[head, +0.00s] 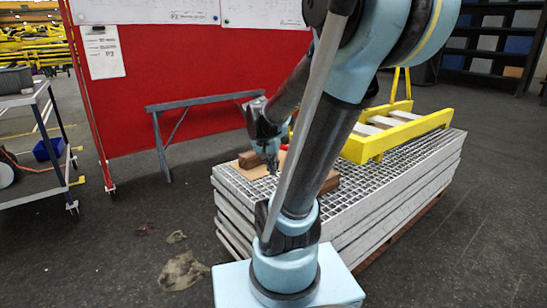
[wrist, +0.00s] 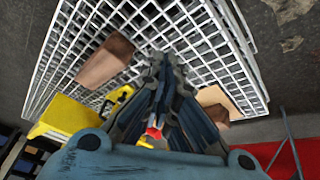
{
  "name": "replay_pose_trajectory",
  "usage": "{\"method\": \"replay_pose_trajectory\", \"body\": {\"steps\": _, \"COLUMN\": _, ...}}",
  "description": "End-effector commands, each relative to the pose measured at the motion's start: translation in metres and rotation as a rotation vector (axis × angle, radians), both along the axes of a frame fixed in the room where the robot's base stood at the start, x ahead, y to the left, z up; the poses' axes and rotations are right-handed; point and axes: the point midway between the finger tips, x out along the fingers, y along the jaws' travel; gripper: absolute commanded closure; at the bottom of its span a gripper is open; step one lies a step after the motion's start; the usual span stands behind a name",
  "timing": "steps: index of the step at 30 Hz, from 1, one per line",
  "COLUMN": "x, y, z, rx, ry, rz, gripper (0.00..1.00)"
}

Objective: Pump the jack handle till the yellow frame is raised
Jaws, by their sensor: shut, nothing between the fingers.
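The yellow frame (head: 372,147) lies on the stacked gratings (head: 400,165), right of my arm in the head view. Its yellow end also shows at the lower left of the wrist view (wrist: 65,116). My gripper (head: 273,170) is shut and empty, pointing down just above the grating at its near left end. Its fingers (wrist: 160,62) meet over the mesh in the wrist view. A small red part (wrist: 153,132) shows between the finger links, with a yellow piece (wrist: 118,98) beside them. I cannot tell whether these belong to the jack. The jack handle is not clearly visible.
A brown wooden block (wrist: 106,62) and a lighter board (wrist: 217,101) lie on the gratings on either side of my fingers. A grey sawhorse (head: 205,102) stands behind, before a red panel (head: 180,70). A cart (head: 35,125) stands left.

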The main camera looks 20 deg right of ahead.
Motion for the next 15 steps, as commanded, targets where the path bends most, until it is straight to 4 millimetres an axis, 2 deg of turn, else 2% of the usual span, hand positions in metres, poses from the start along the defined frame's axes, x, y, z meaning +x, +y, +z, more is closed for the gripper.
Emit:
{"method": "replay_pose_trajectory", "body": {"steps": 1, "x": -0.013, "y": 0.003, "z": -0.002, "rx": 0.010, "ry": 0.017, "rz": 0.036, "gripper": 1.00}}
{"method": "replay_pose_trajectory", "body": {"steps": 6, "x": -0.053, "y": 0.016, "z": -0.010, "rx": 0.046, "ry": 0.076, "rz": 0.185, "gripper": 1.00}}
{"method": "replay_pose_trajectory", "body": {"steps": 15, "x": -0.113, "y": 0.042, "z": -0.031, "rx": 0.111, "ry": 0.143, "rz": 0.446, "gripper": 1.00}}
